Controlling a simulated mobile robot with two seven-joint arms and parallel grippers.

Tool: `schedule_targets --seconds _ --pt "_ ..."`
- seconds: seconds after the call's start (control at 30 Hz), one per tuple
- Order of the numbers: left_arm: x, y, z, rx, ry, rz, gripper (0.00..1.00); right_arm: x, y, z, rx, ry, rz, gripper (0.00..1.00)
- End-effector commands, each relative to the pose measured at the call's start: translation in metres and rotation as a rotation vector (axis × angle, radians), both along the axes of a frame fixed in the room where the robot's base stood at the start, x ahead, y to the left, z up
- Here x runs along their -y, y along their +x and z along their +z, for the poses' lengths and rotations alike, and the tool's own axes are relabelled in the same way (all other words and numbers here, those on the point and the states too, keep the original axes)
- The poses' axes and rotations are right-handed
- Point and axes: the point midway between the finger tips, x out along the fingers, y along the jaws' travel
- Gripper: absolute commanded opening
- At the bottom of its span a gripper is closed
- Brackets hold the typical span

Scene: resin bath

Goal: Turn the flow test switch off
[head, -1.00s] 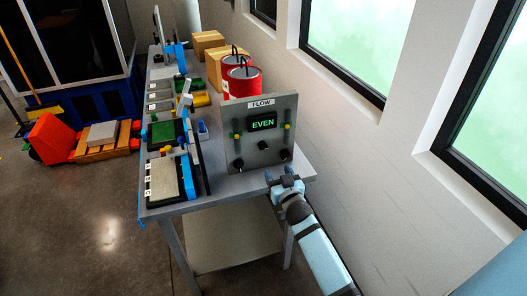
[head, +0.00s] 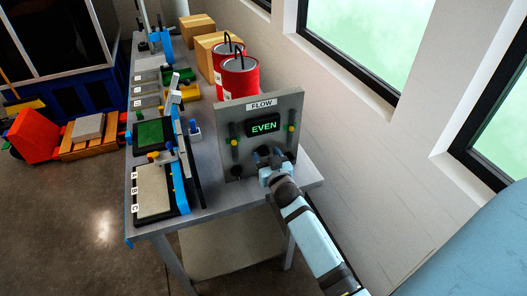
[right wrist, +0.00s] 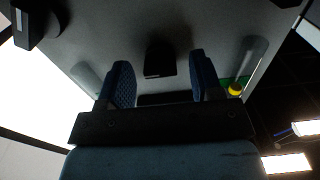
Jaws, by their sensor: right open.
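The grey flow panel (head: 289,105) stands upright on the bench, with its display (head: 264,126) reading "EVEN" in green. My right gripper (head: 268,153) is at the panel's lower middle, below the display, and hides part of its face. In the right wrist view the two blue fingers (right wrist: 160,84) are apart. A small black piece (right wrist: 160,58) on the panel, which may be the switch, shows between and beyond them; I cannot tell whether they touch it. A black knob (head: 237,171) sits at the panel's lower left. My left gripper is not in view.
Red cans (head: 240,78) stand behind the panel, with cardboard boxes (head: 197,25) farther back. Trays, including a grey one (head: 153,190), lie along the bench's left side. The wall with windows (head: 350,45) is close on the right.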

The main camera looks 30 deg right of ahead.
Motion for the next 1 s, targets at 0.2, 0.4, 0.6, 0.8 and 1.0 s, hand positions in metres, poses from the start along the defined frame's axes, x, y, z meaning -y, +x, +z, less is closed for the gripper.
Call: schedule_targets --seconds 0.2,0.4,0.6,0.8,1.0 --pt "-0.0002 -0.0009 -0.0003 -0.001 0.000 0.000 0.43 -0.0003 -0.0003 0.0000 0.000 0.000 0.000 0.60" --pt "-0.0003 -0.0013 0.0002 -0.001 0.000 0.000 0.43 -0.0002 -0.0003 0.0000 0.000 0.000 -0.001 0.39" --pt "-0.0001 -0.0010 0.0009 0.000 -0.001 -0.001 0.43 -0.0002 -0.0003 0.0000 0.000 0.000 -0.001 0.10" --pt "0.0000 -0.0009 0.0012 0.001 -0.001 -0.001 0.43 -0.0001 -0.0002 0.0001 -0.004 -0.018 -0.001 0.10" --pt "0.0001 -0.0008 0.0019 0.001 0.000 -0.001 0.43 0.0000 0.0000 0.0004 -0.023 -0.097 -0.001 0.10"
